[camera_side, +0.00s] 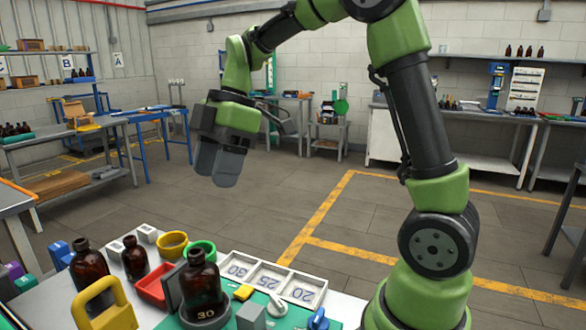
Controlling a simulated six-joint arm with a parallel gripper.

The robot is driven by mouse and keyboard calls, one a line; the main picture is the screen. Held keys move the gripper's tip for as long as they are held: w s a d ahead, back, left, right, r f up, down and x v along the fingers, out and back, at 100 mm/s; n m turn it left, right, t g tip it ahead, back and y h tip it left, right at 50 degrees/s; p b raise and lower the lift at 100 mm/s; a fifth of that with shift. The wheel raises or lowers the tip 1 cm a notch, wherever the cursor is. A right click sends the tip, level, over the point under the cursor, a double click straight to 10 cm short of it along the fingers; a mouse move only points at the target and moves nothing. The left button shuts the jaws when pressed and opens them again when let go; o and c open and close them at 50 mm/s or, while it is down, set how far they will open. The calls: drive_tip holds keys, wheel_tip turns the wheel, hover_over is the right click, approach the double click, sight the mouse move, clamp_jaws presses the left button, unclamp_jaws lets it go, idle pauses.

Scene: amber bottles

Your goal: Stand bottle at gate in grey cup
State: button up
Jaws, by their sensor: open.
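Three amber bottles stand on the table at the lower left. I cannot tell which piece is the gate, or whether the round base is the grey cup. My gripper (220,166) is open and empty, hanging well above the table and behind the bottles.
A yellow ring cup (172,239), a green ring cup (201,246) and a red tray (147,290) crowd the bottles. A white tray (325,293) with numbered compartments lies to the right. A yellow handle (92,289) stands in front. A grey block (251,316) is near the front bottle.

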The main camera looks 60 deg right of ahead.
drive_tip(key=s+a+r+m+t+h, duration=0.2)
drive_tip(key=s+m+t, duration=0.3)
drive_tip(key=s+m, duration=1.1)
drive_tip(key=shift+a+r+m+t, duration=0.4)
drive_tip(key=shift+r+m, duration=0.15)
drive_tip(key=shift+m, duration=0.15)
